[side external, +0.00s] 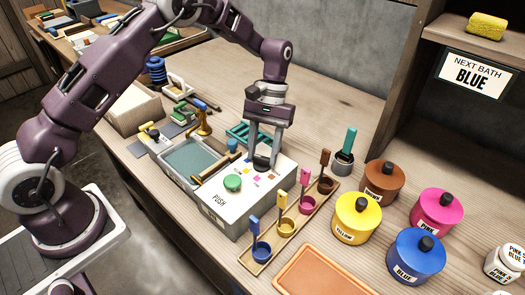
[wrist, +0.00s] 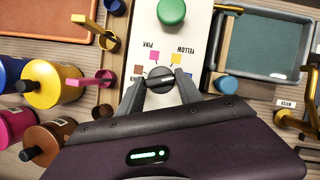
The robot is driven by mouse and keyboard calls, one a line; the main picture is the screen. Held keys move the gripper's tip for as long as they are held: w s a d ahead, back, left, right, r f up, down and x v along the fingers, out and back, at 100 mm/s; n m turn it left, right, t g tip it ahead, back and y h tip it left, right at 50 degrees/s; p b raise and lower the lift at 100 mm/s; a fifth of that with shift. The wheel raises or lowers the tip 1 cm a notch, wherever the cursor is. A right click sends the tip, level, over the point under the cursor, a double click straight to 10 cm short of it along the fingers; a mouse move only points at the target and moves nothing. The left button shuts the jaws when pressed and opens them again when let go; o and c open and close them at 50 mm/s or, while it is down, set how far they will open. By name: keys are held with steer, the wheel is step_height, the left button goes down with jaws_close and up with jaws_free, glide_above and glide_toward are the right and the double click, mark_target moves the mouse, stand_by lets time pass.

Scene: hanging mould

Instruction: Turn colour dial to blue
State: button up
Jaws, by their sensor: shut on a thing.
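The dark round colour dial (wrist: 159,84) sits on the white box (wrist: 200,22). Colour patches ring it in the wrist view: brown, pink (wrist: 154,56), yellow (wrist: 176,59) and blue; pink and yellow have printed labels. My gripper (wrist: 159,92) points down with a finger on each side of the dial and is shut on it. In the side view my gripper (side external: 262,160) stands over the box and its fingers largely hide the dial. I cannot tell clearly which patch the dial points to. A green push button (side external: 232,182) is on the same box top.
A water-filled tray (side external: 195,158) adjoins the box. A wooden rack (side external: 262,262) of coloured cups with ladles stands close on the other side. Yellow, brown, pink and blue lidded pots (side external: 416,262) stand beyond it.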

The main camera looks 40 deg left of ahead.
steer(key=shift+m, duration=0.5)
steer(key=shift+y, duration=0.3)
steer(key=o, duration=1.4)
